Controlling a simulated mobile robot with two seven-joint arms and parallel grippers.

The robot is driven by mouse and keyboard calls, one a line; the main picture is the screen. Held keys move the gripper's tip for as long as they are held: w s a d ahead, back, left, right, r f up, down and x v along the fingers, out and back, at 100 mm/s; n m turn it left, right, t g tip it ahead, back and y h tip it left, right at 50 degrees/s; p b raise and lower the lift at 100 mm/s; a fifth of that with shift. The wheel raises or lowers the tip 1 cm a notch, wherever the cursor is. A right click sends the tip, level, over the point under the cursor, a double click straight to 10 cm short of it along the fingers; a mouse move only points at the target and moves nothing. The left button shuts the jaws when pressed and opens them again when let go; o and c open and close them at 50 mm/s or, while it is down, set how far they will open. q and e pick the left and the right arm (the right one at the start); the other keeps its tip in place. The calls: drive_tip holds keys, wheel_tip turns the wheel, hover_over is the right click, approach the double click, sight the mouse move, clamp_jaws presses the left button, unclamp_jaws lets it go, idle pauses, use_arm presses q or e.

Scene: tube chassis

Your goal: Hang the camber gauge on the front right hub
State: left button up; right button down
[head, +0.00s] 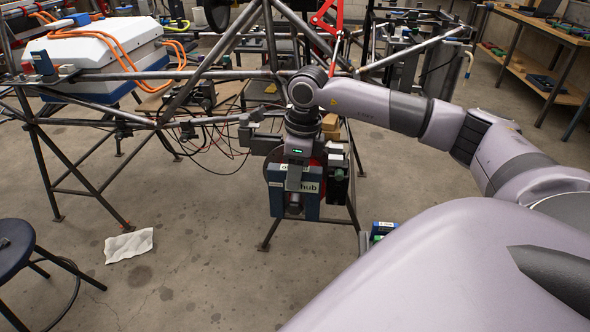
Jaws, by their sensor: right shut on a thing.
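My right gripper (294,182) hangs straight down near the front corner of the tube chassis (150,76). It is shut on a blue, box-shaped gauge (277,203) with a pale label; only part of the lettering, "hub", reads clearly. The gauge is upright and hangs in front of the corner assembly. A red disc edge (322,160) shows just behind the gripper, and a dark block (338,187) is at its right. The gripper and gauge hide the hub face, so I cannot tell whether the gauge touches it. My left gripper is not in view.
A white battery box (95,52) with orange cables sits on the chassis at left. A dark stool (14,245) and a white cloth (129,245) are on the floor. Small blue and green boxes (382,230) lie right of the gauge.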

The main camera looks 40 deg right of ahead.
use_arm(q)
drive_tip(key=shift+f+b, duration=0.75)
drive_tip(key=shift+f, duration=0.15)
use_arm(e)
drive_tip(key=shift+f, duration=1.15)
drive_tip(key=c, duration=0.7)
unclamp_jaws()
drive_tip(key=r, duration=0.7)
drive_tip(key=shift+s+d, duration=0.25)
drive_tip(key=shift+s, duration=0.1)
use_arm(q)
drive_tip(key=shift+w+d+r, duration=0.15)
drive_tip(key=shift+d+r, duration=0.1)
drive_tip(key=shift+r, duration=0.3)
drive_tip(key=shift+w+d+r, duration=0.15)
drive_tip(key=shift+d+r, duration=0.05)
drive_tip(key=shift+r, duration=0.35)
